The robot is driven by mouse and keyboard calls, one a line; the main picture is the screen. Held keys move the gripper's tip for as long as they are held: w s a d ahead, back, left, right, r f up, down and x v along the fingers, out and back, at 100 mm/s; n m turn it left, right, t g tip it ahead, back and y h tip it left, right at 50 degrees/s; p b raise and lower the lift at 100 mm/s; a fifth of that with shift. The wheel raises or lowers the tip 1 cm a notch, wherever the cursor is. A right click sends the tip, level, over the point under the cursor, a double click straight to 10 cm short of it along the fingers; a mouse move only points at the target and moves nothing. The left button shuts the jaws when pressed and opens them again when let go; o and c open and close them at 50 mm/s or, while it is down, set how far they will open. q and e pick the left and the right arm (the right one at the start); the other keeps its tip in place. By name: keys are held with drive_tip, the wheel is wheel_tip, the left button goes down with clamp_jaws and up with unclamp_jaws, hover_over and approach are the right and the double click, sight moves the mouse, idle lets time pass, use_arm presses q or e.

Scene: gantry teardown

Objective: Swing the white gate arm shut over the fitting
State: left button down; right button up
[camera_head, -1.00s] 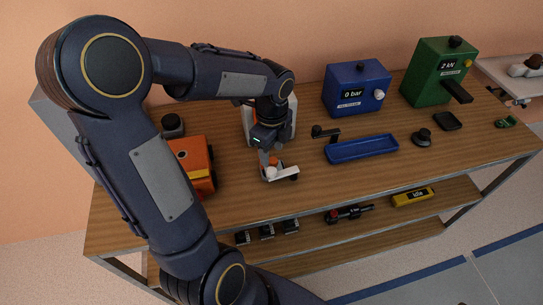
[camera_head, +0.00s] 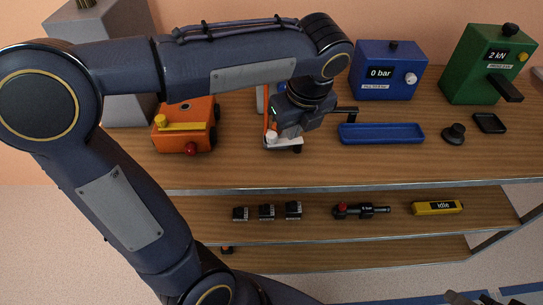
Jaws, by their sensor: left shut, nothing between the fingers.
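The white gate arm (camera_head: 291,149) shows as a short pale bar low on a white-and-orange fixture on the bench top, mostly hidden by my left gripper. My left gripper (camera_head: 273,136) points down at the fixture, shut and empty, with its fingertips close to the bar's left end. I cannot tell whether they touch. The fitting and the gate's hinge cannot be made out behind the gripper.
An orange unit (camera_head: 184,138) stands left of the fixture. To the right are a blue tray (camera_head: 381,134), a blue box reading 0 bar (camera_head: 386,72) and a green box (camera_head: 487,66). Several small black blocks (camera_head: 267,212) lie on the lower shelf.

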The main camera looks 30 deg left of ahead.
sight(285, 138)
use_arm(q)
drive_tip(key=b+x, duration=0.1)
drive_tip(key=x, duration=0.8)
drive_tip(key=shift+s+f, duration=0.15)
drive_tip(key=shift+f, duration=0.1)
drive_tip(key=w+a, duration=0.1)
drive_tip(key=a, duration=0.1)
drive_tip(key=shift+w+a+f, duration=0.15)
drive_tip(key=shift+w+a, duration=0.2)
drive_tip(key=shift+w, duration=0.05)
drive_tip(key=shift+w+a, duration=0.3)
drive_tip(key=shift+a, duration=0.1)
drive_tip(key=shift+p, duration=0.3)
